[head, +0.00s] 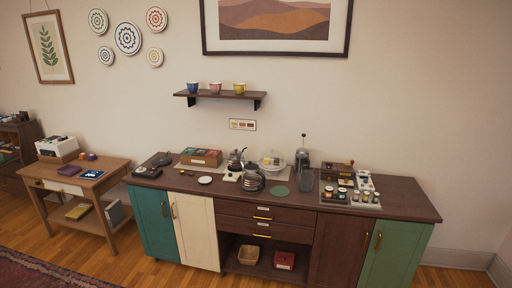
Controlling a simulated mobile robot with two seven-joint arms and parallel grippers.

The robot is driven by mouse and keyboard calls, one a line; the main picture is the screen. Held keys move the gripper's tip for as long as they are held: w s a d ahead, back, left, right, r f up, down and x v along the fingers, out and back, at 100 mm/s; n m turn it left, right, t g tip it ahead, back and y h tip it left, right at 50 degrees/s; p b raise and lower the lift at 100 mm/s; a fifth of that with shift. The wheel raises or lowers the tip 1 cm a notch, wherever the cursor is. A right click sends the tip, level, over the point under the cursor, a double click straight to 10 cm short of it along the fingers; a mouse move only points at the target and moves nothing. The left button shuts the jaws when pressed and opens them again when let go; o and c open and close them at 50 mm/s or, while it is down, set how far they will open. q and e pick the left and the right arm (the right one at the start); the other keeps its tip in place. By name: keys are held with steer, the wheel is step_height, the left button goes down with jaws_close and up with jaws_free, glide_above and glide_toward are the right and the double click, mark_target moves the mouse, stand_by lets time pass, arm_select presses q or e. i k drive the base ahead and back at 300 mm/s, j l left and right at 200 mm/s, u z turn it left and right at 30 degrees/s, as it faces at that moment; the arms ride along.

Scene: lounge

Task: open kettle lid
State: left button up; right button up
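Two kettle-like vessels stand on the long dark sideboard (400,205), left of its middle. One is a dark, rounded vessel with lighter bands (252,182), near the front edge. The other is a smaller metallic pot (236,161) behind it and to the left, partly hidden. I cannot tell for sure which one is the kettle. Their lids look shut, but they are too small to be certain. Neither of my grippers is in view.
A glass dome (271,159), a French press (302,152) and a glass jug (306,180) stand to the right. A tray with jars (349,202) is further right. A box of packets (201,158) and a white saucer (205,180) are left. Wood floor (190,277) lies in front.

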mark_target(251, 165)
steer(key=i, duration=2.2)
steer(key=i+l+u, duration=0.1)
steer(key=i+u, duration=0.15)
steer(key=i, duration=0.3)
steer(key=i+l+u, duration=0.25)
steer(key=i, duration=0.3)
steer(key=i+l+u, duration=0.2)
steer(key=i, duration=0.3)
